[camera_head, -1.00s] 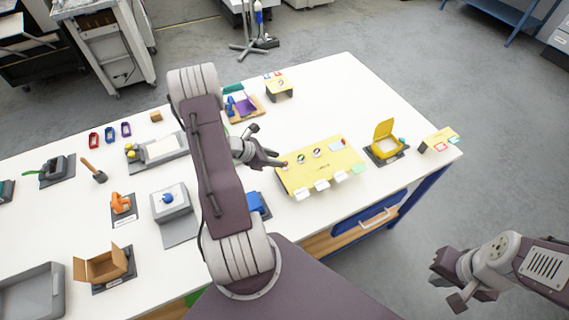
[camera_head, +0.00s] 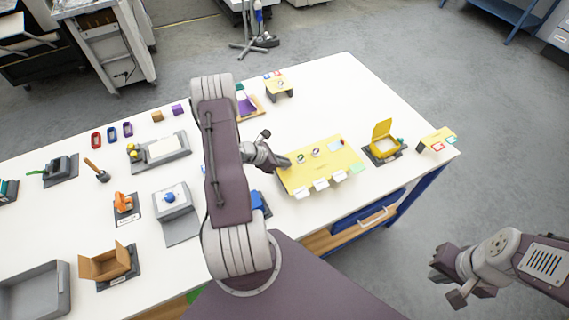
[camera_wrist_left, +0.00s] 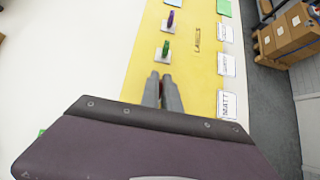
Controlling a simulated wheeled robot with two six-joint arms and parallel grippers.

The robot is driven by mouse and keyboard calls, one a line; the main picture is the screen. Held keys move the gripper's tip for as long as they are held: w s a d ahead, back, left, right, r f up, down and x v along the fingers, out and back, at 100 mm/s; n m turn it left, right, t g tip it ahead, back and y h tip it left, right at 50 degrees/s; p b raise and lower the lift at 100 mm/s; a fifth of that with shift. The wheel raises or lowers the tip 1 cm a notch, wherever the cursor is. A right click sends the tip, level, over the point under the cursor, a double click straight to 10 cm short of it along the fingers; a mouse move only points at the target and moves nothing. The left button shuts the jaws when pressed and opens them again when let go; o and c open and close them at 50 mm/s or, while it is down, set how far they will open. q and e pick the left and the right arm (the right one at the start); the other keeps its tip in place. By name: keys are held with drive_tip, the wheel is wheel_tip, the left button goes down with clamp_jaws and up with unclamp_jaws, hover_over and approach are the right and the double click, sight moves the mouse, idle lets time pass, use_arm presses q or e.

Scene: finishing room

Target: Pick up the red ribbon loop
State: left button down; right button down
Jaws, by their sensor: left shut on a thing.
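A yellow board (camera_head: 322,172) lies on the white table and bears a row of small loops on white cards. In the left wrist view, a green loop (camera_wrist_left: 166,47) and a purple loop (camera_wrist_left: 170,18) stand upright on it. My left gripper (camera_head: 286,162) is at the board's left end. In the left wrist view its fingers (camera_wrist_left: 162,84) are closed together low over the board. A sliver of red, the red ribbon loop (camera_wrist_left: 162,90), shows between them; the rest is hidden by the fingers. My right gripper (camera_head: 440,276) hangs off the table at the right; its opening is unclear.
White labels (camera_head: 322,183) stand along the board's near edge. A yellow open box (camera_head: 382,139) stands to its right. Red, blue and purple rings (camera_head: 112,134) lie far left. An open cardboard box (camera_head: 107,262) and grey tray (camera_head: 35,290) sit front left.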

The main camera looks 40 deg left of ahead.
use_arm(q)
drive_tip(key=shift+r, duration=0.3)
drive_tip(key=r+b, duration=0.1)
drive_tip(key=d+r+b, duration=0.1)
drive_tip(key=r, duration=0.1)
drive_tip(key=shift+r, duration=0.3)
drive_tip(key=d+r+b, duration=0.3)
drive_tip(key=d+r, duration=0.3)
drive_tip(key=d, duration=0.4)
drive_tip(key=shift+s+d+r, duration=0.2)
drive_tip(key=shift+d+r, duration=0.2)
